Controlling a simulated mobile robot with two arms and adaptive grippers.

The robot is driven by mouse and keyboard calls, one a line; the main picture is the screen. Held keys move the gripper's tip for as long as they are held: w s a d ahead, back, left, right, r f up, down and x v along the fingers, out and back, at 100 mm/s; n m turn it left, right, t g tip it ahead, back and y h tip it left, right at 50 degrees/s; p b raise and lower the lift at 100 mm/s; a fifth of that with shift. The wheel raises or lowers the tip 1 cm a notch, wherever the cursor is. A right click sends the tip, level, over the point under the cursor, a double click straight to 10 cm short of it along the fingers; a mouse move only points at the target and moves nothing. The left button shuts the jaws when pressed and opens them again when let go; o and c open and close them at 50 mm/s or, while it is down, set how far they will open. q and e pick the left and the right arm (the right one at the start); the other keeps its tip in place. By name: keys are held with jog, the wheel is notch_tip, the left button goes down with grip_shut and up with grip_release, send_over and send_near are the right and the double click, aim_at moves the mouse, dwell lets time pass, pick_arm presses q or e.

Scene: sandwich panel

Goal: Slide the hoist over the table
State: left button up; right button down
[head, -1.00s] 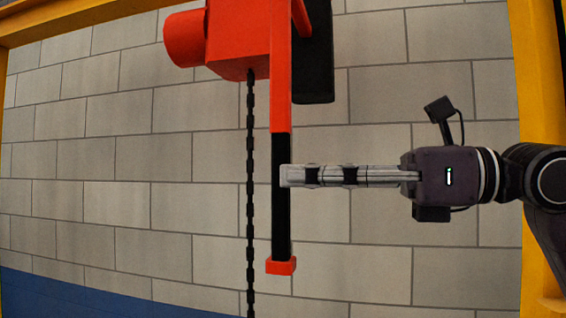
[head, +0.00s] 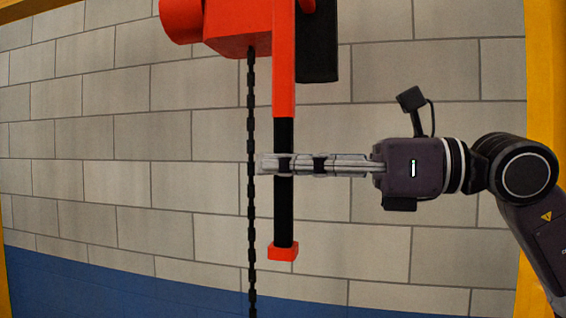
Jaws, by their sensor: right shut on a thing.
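The red hoist (head: 238,28) hangs at the top of the head view, its upper part cut off by the frame. A red bar with a black grip handle (head: 284,215) and a red end cap hangs down from it. A dark chain (head: 251,215) hangs just left of the handle. My right gripper (head: 268,164) comes in from the right and is shut on the black handle, its fingers crossing the handle's middle and the tips reaching close to the chain. My left gripper is out of view. The table does not show.
A yellow frame post (head: 538,80) stands at the right, behind my right arm. A grey block wall (head: 130,150) with a blue lower band (head: 120,290) fills the background. The space left of the chain is clear.

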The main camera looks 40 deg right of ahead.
jog(key=shift+s+d+b, duration=0.45)
jog(key=shift+s+d, duration=0.05)
jog(key=shift+s, duration=0.05)
jog(key=c, duration=1.8)
grip_release()
jog(key=shift+s+d, duration=0.1)
jog(key=shift+c, duration=0.2)
